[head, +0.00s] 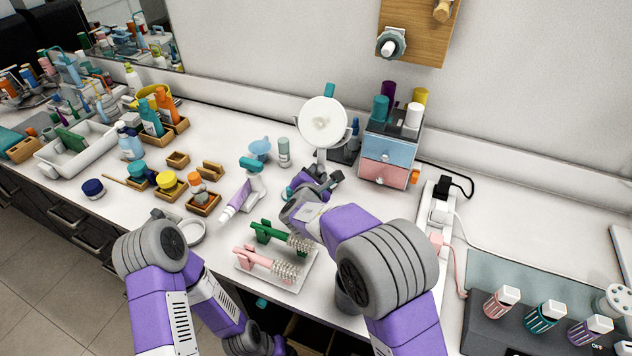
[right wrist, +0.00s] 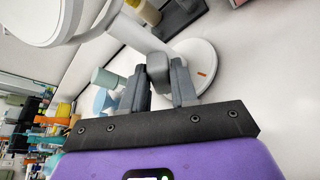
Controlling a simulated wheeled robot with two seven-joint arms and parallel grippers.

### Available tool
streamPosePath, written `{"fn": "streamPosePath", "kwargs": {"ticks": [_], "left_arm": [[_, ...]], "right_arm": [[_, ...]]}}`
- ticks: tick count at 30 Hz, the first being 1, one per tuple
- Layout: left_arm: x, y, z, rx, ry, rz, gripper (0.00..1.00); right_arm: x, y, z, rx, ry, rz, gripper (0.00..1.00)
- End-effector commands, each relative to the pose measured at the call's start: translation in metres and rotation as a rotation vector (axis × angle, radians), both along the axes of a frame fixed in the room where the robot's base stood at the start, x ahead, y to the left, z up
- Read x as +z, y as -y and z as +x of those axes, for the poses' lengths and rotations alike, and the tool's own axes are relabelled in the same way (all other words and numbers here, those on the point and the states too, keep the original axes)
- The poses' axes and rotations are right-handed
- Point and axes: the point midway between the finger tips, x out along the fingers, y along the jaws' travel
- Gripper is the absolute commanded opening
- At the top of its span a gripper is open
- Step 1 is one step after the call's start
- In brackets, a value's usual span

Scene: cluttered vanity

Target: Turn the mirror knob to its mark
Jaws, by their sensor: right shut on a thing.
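The round white mirror (head: 323,122) stands on a white stem near the back wall. In the right wrist view the edge of its disc (right wrist: 45,15), its slanted stem (right wrist: 130,32) and its round white base (right wrist: 200,60) show. A dark grey knob (right wrist: 157,66) sits at the stem's lower end. A short orange mark (right wrist: 203,72) lies on the base, to the right of the knob. My right gripper (head: 318,184) is at the foot of the mirror; in the wrist view its fingers (right wrist: 160,82) are shut on the knob. My left gripper is not visible, only its arm.
A drawer box (head: 388,155) with bottles on top stands right of the mirror. A power strip (head: 434,215) lies to the right. Bottles and trays crowd the left.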

Motion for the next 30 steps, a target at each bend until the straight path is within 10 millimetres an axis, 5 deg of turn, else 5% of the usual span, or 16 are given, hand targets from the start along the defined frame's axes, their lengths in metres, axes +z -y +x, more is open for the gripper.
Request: {"fn": "streamPosePath", "kwargs": {"ticks": [17, 18, 21, 30], "left_arm": [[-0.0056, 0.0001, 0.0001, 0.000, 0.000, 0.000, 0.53], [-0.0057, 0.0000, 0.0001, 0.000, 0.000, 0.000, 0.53], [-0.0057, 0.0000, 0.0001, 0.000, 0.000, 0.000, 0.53], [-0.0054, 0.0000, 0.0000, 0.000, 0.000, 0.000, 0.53]], "right_arm": [[-0.0004, -0.0004, -0.0003, 0.001, 0.005, 0.016, 0.00], [-0.0004, -0.0004, -0.0003, 0.001, 0.005, 0.016, 0.34], [-0.0005, -0.0003, -0.0003, 0.001, 0.005, 0.016, 0.49], [0.0004, -0.0005, -0.0016, 0.000, 0.005, 0.015, 0.49]]}}
